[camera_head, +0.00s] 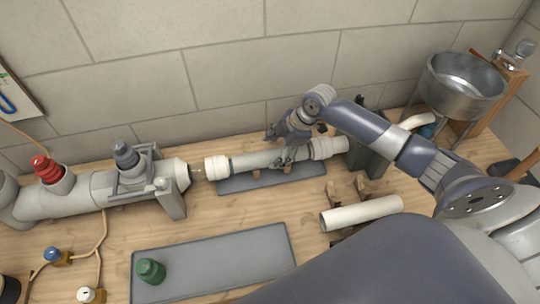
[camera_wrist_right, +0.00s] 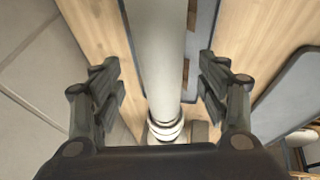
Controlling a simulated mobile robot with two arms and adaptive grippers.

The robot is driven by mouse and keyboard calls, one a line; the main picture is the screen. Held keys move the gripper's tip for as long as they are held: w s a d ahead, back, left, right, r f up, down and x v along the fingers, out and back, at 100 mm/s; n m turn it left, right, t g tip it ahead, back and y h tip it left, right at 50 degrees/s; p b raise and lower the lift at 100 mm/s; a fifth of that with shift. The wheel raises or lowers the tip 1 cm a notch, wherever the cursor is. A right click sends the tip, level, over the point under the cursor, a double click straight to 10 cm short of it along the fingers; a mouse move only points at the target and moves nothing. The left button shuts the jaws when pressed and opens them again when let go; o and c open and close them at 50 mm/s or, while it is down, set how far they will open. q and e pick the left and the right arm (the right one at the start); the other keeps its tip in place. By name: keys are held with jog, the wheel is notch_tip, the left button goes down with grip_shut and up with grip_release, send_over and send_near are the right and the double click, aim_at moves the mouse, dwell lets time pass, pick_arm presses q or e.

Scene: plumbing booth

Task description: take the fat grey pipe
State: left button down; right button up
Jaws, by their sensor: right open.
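The fat grey pipe (camera_head: 255,160) lies level above a grey mat on the bench, with a pale collar at each end. My right gripper (camera_head: 281,147) is over it from above, with one finger on the far side and one on the near side. In the right wrist view the pipe (camera_wrist_right: 163,55) runs between the two open fingers of the gripper (camera_wrist_right: 160,82). A gap shows on each side there. My left gripper is not in view.
A large grey pipe assembly (camera_head: 85,195) with a red and a dark cap stands to the left. A pale pipe (camera_head: 362,213) rests on wooden supports at right. A green cap (camera_head: 151,270) stands on the front mat (camera_head: 225,262). A metal basin (camera_head: 462,85) is at back right.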

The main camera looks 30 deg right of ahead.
aim_at(272, 153)
jog(key=shift+x, duration=1.1)
jog(key=shift+w+a+f+p, duration=0.15)
jog(key=shift+f+p, duration=0.15)
jog(key=shift+f, duration=0.25)
jog(key=shift+c, duration=1.4)
jog(key=c, duration=0.9)
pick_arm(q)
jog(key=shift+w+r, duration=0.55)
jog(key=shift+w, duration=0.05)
pick_arm(e)
jog(key=shift+r, duration=0.1)
